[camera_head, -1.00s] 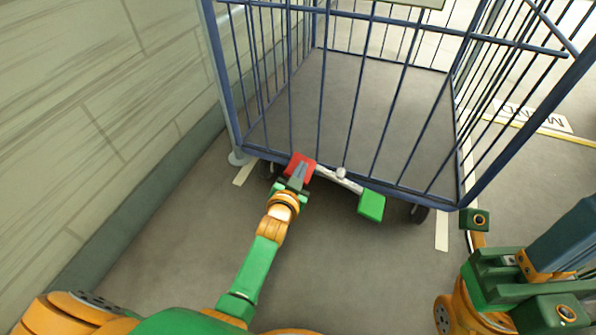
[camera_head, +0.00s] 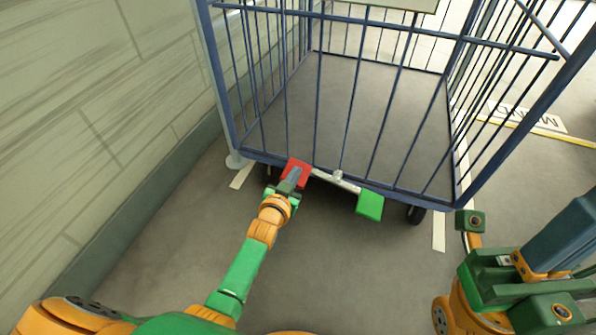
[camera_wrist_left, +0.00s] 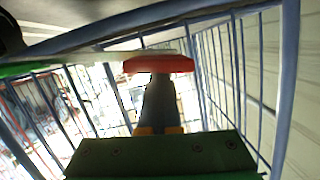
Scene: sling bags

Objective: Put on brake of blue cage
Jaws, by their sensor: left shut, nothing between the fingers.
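The blue cage (camera_head: 337,177) stands ahead, with a brake bar (camera_head: 335,181) under its near edge. The bar has a red pedal (camera_head: 296,171) at its left end and a green pedal (camera_head: 369,204) at its right end. My left gripper (camera_head: 293,174) is shut and empty, with its tips over or against the red pedal. In the left wrist view, the grey fingers (camera_wrist_left: 158,80) reach up to the red pedal (camera_wrist_left: 160,64); contact is hard to tell. My right gripper (camera_head: 587,210) is partly in view at the right edge; its jaw state is unclear.
A pale block wall (camera_head: 100,110) runs close along the left of the cage. Dark wheels (camera_head: 416,215) sit under the cage's near edge. Bare floor (camera_head: 340,265) lies in front of the cage. Floor markings (camera_head: 525,117) show beyond it to the right.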

